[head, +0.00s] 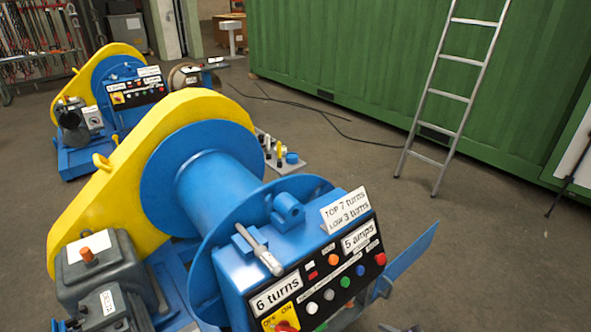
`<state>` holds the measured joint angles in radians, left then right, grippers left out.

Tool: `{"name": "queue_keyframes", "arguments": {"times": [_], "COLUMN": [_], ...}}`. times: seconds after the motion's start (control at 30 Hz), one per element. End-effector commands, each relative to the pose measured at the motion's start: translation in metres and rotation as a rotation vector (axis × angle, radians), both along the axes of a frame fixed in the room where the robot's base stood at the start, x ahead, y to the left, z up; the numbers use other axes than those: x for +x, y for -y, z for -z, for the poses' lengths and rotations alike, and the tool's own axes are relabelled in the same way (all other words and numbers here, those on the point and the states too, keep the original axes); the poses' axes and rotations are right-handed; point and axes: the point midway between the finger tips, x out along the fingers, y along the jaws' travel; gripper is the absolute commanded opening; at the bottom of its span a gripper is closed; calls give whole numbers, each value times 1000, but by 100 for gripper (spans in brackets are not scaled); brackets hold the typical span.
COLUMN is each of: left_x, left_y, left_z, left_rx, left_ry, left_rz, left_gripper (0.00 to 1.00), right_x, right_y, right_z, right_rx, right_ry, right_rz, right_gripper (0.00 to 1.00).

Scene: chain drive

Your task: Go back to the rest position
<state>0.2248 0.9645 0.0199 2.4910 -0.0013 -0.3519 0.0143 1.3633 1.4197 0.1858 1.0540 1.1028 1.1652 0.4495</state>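Neither of my grippers can be made out in the head view. Small grey and dark parts show at the bottom edge, but I cannot tell what they belong to. A blue winch drum (217,192) with a yellow chain guard (150,165) fills the near left and middle. Its control box (245,275) carries a black button panel (345,272) with coloured buttons and labels reading "6 turns" and "5 amps". A white label (345,210) on top reads "TOP 7 turns, LOW 3 turns". A grey motor housing (105,275) with an orange knob (87,254) stands at lower left.
A second blue and yellow winch (110,75) stands behind at left. A plate with small parts (280,155) lies beyond the drum. A ladder (455,95) leans on a green container (370,50). Black cables (300,107) cross the floor. Floor (490,250) at right is mostly clear.

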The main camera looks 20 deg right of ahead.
Motion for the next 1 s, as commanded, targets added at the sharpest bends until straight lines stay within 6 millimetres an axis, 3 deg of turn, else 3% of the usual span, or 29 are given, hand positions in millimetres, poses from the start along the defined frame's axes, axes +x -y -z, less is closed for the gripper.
{"name": "queue_keyframes", "arguments": {"times": [0.1, 0.2, 0.3, 0.4, 0.5, 0.7, 0.9, 1.0], "left_x": [0, 0, 0, 0, 0, 0, 0, 0], "left_y": [0, 0, 0, 0, 0, 0, 0, 0], "left_z": [-10, -20, -29, -38, -47, -63, -72, -74], "left_rx": [0, 0, 0, 0, 0, 0, 0, 0], "left_ry": [1, 1, 1, 1, 1, 0, 0, 0], "left_rz": [0, 0, 0, 0, 0, 0, 0, 0], "left_gripper": [0, 0, 0, 0, 0, 0, 0, 0], "right_x": [25, 30, 17, -6, -31, -74, -100, -106], "right_y": [-74, -150, -218, -272, -312, -366, -398, -406], "right_z": [1, 0, -7, -20, -40, -94, -139, -149], "right_rx": [-62, -177, -338, -526, -732, -1133, -1376, -1426], "right_ry": [-98, -182, -231, -223, -158, 135, 449, 530], "right_rz": [-209, -456, -723, -989, -1241, -1649, -1835, -1864], "right_gripper": [39, 39, 39, 39, 39, 39, 39, 39]}}
